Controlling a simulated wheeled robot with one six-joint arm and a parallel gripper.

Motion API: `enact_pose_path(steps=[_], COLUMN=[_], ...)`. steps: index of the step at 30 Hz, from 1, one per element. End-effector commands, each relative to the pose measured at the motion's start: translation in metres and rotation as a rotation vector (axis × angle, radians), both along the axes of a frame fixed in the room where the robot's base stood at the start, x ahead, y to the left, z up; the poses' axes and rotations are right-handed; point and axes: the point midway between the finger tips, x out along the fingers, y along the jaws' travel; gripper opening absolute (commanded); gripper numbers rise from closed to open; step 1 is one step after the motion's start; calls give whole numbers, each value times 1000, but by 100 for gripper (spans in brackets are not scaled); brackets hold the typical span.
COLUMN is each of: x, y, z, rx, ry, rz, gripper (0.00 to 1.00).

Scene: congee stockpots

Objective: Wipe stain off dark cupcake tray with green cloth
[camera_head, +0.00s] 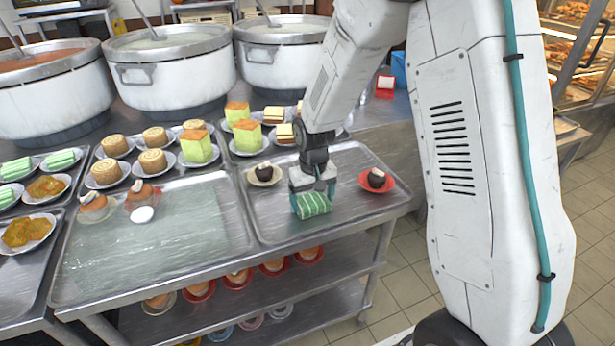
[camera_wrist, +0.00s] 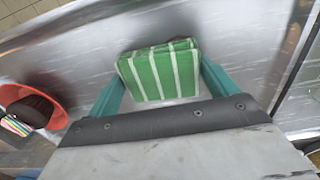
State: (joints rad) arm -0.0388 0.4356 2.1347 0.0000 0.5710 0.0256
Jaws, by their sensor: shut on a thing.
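My gripper (camera_head: 312,190) is shut on a folded green cloth (camera_head: 313,205) with white stripes. The cloth also shows between the teal fingers in the wrist view (camera_wrist: 160,72). It is at or just above the metal tray (camera_head: 345,222) that holds the dark cupcakes; I cannot tell whether it touches. One dark cupcake (camera_head: 376,178) sits on a red plate to the right of my gripper. Another dark cupcake (camera_head: 264,171) sits on a white plate to the left. No stain is clearly visible; the cloth and gripper hide part of the tray.
The neighbouring tray (camera_head: 215,232) at left holds several cakes at its back and a bare front area. Large stockpots (camera_head: 171,72) stand behind. A lower shelf (camera_head: 270,300) carries more plates. The front of the cupcake tray is clear.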

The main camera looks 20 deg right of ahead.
Motion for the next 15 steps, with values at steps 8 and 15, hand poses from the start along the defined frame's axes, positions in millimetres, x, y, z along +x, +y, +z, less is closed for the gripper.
enact_pose_path(steps=[8, 15], x=[0, 0], y=[-3, 9], z=[3, 0], rx=[0, 0], ry=[0, 2], rz=[5, -8], gripper=[64, 64])
